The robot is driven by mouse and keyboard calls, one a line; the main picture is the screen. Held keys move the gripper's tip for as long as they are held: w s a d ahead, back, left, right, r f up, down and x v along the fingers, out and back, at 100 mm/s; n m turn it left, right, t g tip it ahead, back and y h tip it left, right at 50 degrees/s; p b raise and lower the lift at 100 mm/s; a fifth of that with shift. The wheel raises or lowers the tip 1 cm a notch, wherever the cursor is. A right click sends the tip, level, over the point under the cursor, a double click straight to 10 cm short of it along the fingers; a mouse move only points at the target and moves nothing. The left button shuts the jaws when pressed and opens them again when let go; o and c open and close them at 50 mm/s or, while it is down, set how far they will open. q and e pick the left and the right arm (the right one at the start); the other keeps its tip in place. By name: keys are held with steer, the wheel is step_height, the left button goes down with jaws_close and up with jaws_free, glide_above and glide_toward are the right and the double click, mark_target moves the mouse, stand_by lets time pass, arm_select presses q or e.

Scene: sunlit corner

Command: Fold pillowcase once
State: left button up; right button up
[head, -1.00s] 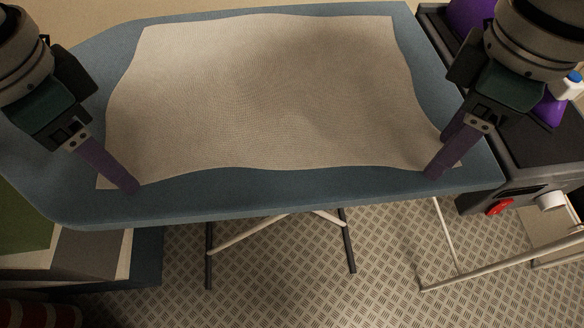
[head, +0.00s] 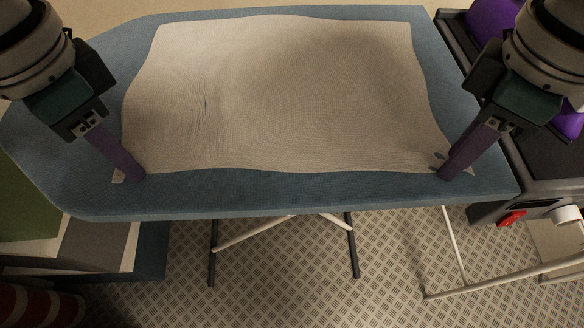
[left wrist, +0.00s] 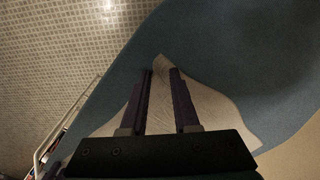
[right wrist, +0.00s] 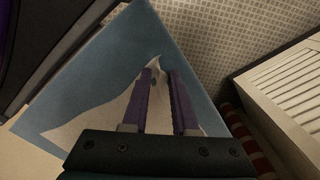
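The beige pillowcase (head: 280,90) lies spread out on the blue ironing board (head: 300,192), with wrinkles on its left part and a small pucker at its front right corner. My left gripper (head: 137,176) is at the front left corner; in the left wrist view (left wrist: 161,72) the fingers are close together with a narrow, cloth-filled gap. My right gripper (head: 445,174) is at the front right corner; in the right wrist view (right wrist: 159,72) its fingers also press in on gathered cloth. The corner tips poke out past the fingers. Both corners are at board height.
A dark unit with a red part (head: 511,218) stands close to the board's right end, with purple items (head: 490,18) on it. Boxes (head: 95,245) stand below the board's left end. The board's legs stand on a patterned metal floor (head: 290,275).

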arm_select(q)
steer(key=c, duration=0.4)
arm_select(e)
steer(key=c, duration=0.4)
arm_select(q)
jaws_close()
arm_select(e)
jaws_close()
arm_select(q)
steer(key=shift+r, duration=0.1)
arm_select(e)
steer(key=shift+r, duration=0.15)
